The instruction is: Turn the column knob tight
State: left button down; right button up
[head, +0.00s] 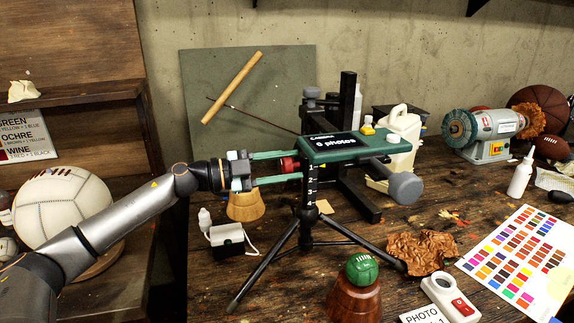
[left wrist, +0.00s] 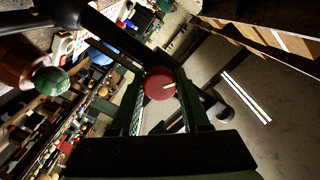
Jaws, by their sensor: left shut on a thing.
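The red column knob (head: 289,164) sits on the left side of the black numbered column (head: 310,186), under the green head marked "6 photos" (head: 340,146). My left gripper (head: 296,167) reaches in from the left, with its fingers on both sides of the knob, shut on it. In the left wrist view the round red knob (left wrist: 159,84) with a white mark lies between the two finger ends (left wrist: 160,82). The column stands on a black tripod (head: 303,236) on the workbench. My right gripper is not in view.
A green ball (head: 361,267) on a brown stand (head: 354,300) is in front of the tripod. A crumpled brown leather piece (head: 423,251), a small white device (head: 451,299) and a colour chart (head: 522,262) lie to the right.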

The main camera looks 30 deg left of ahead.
pick_arm(q)
jog(key=m+b, duration=0.1)
jog(key=m, duration=0.3)
jog(key=shift+f+m, duration=0.1)
jog(key=shift+m, duration=0.3)
jog(key=m+b, duration=0.1)
jog(key=m, duration=0.2)
jog(key=shift+b, duration=0.35)
jog(key=m+b, duration=0.1)
jog(key=m, duration=0.1)
jog(key=shift+m, duration=0.8)
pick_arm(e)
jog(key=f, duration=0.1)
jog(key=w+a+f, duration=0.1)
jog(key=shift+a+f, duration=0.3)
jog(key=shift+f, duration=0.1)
pick_arm(q)
jog(key=shift+c, duration=1.9)
grip_release()
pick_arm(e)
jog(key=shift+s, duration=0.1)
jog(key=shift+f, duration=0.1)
